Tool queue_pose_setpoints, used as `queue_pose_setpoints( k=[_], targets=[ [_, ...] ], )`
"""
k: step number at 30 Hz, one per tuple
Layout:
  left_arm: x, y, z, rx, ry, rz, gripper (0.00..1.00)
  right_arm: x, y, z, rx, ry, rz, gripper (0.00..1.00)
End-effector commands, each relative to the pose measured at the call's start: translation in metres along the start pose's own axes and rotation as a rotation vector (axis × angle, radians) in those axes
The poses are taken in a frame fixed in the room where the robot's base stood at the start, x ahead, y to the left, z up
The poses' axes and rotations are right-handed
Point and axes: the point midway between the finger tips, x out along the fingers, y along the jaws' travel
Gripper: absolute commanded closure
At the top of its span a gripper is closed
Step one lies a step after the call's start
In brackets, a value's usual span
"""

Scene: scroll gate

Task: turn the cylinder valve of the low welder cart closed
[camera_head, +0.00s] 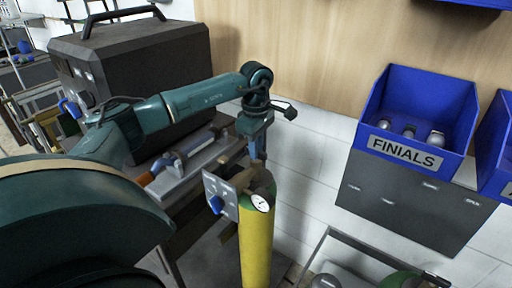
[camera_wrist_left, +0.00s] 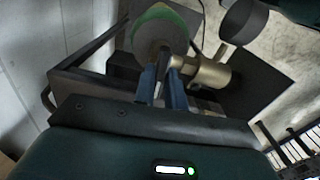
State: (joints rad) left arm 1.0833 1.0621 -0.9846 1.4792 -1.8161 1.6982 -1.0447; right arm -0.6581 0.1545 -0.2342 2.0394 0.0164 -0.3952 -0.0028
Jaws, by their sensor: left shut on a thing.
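The cylinder (camera_head: 257,245) is yellow with a green shoulder and stands upright at the cart, low in the middle of the head view. A round white gauge (camera_head: 261,202) sits in front of its shoulder. My left gripper (camera_head: 258,152) reaches down from above onto the cylinder's top, its fingers shut on the cylinder valve. In the left wrist view, the two blue fingers of my left gripper (camera_wrist_left: 161,75) are close together beside a brass fitting (camera_wrist_left: 207,72), with the green-edged cylinder top (camera_wrist_left: 155,14) beyond. The fingers hide most of the valve. My right gripper is not in view.
A grey plate with a blue knob (camera_head: 216,204) stands just left of the cylinder. A large dark welder box (camera_head: 135,70) fills the upper left. A blue FINIALS bin (camera_head: 418,112) hangs on the wall at right. A metal-framed cart (camera_head: 375,244) stands lower right.

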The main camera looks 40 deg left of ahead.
Motion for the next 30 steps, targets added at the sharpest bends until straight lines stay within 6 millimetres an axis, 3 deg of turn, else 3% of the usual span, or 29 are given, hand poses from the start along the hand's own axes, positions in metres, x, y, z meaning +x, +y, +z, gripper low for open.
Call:
queue_pose_setpoints(
  k=[23,24,30],
  targets=[
    [-0.0016,0.0007,-0.0002,0.099,-0.001,0.004,1.00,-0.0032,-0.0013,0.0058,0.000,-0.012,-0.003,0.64],
    [-0.0016,0.0007,-0.0001,0.099,-0.001,0.004,0.84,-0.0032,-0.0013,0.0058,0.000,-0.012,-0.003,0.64],
    [-0.0009,0.0004,-0.0001,0.098,-0.001,0.002,0.68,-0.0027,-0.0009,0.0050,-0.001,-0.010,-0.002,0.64]
  ],
)
